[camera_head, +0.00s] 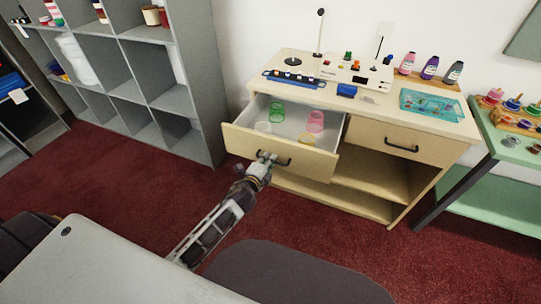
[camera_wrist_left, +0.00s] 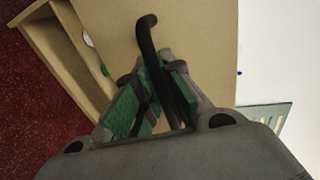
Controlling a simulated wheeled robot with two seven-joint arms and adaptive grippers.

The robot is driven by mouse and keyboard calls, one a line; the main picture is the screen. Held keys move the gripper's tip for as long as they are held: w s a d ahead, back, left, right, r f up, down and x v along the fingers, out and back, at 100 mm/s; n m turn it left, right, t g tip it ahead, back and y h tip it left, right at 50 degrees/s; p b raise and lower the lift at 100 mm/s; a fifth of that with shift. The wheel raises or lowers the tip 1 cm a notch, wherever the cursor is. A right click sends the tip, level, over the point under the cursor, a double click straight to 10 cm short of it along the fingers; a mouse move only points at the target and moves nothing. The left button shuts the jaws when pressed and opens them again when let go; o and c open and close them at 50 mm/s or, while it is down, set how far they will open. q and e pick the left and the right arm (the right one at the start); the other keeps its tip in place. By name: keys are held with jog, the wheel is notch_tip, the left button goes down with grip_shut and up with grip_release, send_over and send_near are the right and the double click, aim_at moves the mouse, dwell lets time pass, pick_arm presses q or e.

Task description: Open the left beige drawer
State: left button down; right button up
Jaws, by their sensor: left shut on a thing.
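The left beige drawer (camera_head: 278,154) stands pulled well out of the beige counter (camera_head: 372,104). Inside it are green, pink and clear cups. My left gripper (camera_head: 266,160) is at the dark handle (camera_head: 283,161) on the drawer's front. In the left wrist view the fingers (camera_wrist_left: 158,95) are shut on the handle (camera_wrist_left: 148,40), a dark bar running between them. The beige drawer front (camera_wrist_left: 205,50) fills the space behind. The right gripper is not in view.
The right drawer (camera_head: 385,140) is closed. The counter top holds bottles (camera_head: 430,67), a blue tray (camera_head: 432,105) and small items. A grey shelf (camera_head: 185,75) stands left, a green table (camera_head: 510,150) right. Red carpet (camera_head: 120,185) lies open in front.

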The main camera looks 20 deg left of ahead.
pick_arm(q)
jog(key=shift+s, duration=0.75)
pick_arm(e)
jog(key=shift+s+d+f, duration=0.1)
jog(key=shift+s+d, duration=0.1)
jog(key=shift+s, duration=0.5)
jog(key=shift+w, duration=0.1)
pick_arm(q)
jog(key=c, duration=1.5)
grip_release()
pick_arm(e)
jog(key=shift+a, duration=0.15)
pick_arm(q)
jog(key=shift+r, duration=0.15)
